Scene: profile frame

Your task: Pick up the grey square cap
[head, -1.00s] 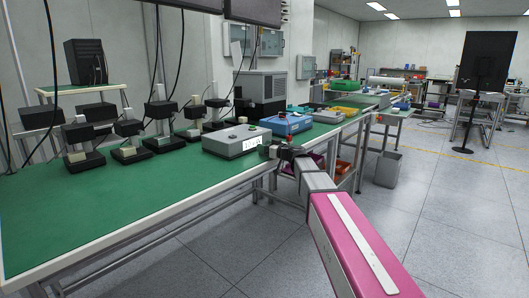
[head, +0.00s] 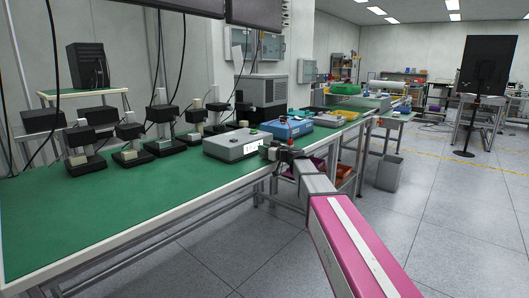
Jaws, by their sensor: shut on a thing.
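My gripper (head: 271,152) is at the front edge of the green bench, close to the right end of the light grey control box (head: 228,148). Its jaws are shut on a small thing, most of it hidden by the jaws. I take it to be the grey square cap, but it is too small and dark here to make out its shape. I cannot tell whether it touches the bench or its frame.
The green bench top (head: 120,205) is clear at front left. Black devices (head: 165,135) stand along its back. A blue box (head: 287,127) is behind my gripper. A grey bin (head: 389,172) stands on the floor to the right.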

